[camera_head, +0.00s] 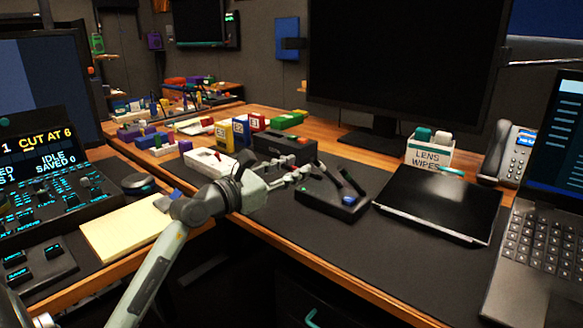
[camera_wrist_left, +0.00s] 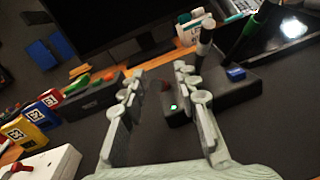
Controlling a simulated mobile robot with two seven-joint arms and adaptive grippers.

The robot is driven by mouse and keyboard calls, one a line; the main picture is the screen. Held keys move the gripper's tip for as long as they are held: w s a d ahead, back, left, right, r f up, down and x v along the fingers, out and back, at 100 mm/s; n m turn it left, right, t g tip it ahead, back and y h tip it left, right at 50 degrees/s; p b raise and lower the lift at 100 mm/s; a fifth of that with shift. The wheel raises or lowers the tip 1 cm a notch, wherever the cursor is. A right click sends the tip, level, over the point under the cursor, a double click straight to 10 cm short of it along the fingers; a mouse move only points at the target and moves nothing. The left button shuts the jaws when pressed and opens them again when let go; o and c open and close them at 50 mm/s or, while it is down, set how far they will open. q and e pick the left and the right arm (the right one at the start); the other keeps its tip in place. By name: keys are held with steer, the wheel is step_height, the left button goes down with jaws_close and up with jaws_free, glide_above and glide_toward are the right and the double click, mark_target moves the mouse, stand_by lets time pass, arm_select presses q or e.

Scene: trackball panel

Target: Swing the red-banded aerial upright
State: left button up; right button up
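A black box with a blue button or ball (camera_head: 349,200) and upright dark aerials (camera_head: 351,182) stands on the dark desk mat in the head view. In the left wrist view the box (camera_wrist_left: 215,92) shows a white-banded aerial (camera_wrist_left: 205,42) and a green-banded aerial (camera_wrist_left: 247,38). A small red part (camera_wrist_left: 167,86) shows at its left end, between my finger lines; it may be the red-banded aerial lying low, but I cannot tell. My left gripper (camera_head: 302,172) is just left of the box; in the wrist view its fingers (camera_wrist_left: 157,77) are apart and empty.
A white box with a red lever (camera_head: 208,162) is to the left. A black tablet (camera_head: 437,208) and lens wipes box (camera_head: 430,151) are to the right. The mat in front (camera_head: 350,245) is clear.

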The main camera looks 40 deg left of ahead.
arm_select(q)
jaws_close()
stand_by(0.3)
steer(key=shift+a, duration=0.1)
